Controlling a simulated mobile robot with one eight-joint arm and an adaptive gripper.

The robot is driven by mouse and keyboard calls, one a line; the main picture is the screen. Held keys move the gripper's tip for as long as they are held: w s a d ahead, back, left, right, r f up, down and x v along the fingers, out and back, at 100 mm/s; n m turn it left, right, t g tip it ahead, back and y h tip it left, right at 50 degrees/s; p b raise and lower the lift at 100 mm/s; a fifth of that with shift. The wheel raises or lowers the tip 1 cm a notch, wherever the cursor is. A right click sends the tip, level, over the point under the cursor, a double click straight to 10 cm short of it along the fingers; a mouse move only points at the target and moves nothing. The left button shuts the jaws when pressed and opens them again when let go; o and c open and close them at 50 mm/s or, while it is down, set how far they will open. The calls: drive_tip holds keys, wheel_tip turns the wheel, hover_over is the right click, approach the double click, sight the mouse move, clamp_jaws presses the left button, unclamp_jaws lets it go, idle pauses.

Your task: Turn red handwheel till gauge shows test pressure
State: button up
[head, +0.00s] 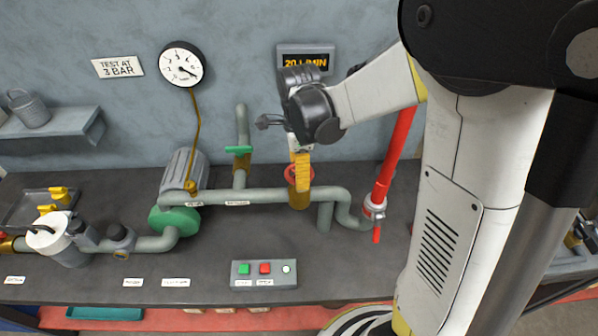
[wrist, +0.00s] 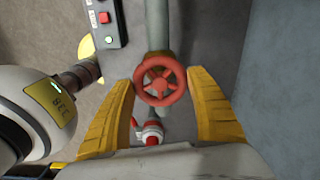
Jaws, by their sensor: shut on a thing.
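The red handwheel (head: 289,174) sits on a valve on the grey-green pipe, mostly hidden behind my gripper in the head view. In the wrist view the spoked wheel (wrist: 161,86) lies between the two yellow fingers. My gripper (wrist: 160,82) is shut on the wheel, one finger at each side of its rim; it reaches down from above in the head view (head: 301,172). The round white pressure gauge (head: 181,64) is on the wall, its needle pointing to the lower right; its figures are too small to read surely. A sign (head: 118,67) reads "TEST AT 3 BAR".
A wall display (head: 306,61) shows about 20 L/MIN. A green handle (head: 238,150) stands on the pipe to the left. A button box (head: 264,274) lies at the bench front. A grey motor (head: 184,172) stands left.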

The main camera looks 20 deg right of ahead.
drive_tip(key=n+b, duration=0.1)
drive_tip(key=n, duration=0.4)
drive_tip(key=shift+n, duration=0.3)
drive_tip(key=n, duration=0.5)
drive_tip(key=shift+b, duration=0.4)
drive_tip(key=shift+n, duration=0.3)
drive_tip(key=o, duration=1.2)
wheel_tip(320, 180, up, 12)
